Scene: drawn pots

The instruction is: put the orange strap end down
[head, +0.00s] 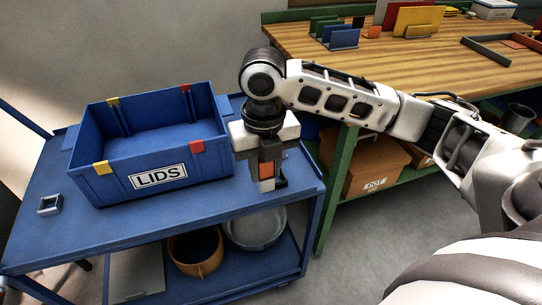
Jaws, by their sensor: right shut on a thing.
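My right gripper (268,186) points down over the right part of the blue cart's top (232,195), just right of the blue LIDS crate (148,150). It is shut on the orange strap end (266,171), of which a small orange patch shows between the dark fingers. The fingers hide the rest of it. I cannot tell whether the strap end touches the cart top. My left gripper is not in view.
The open crate has yellow and red clips on its rim. A small grey-blue square piece (50,205) lies at the cart's left. A wooden workbench (400,62) with racks stands behind my right arm. The cart top in front of the crate is bare.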

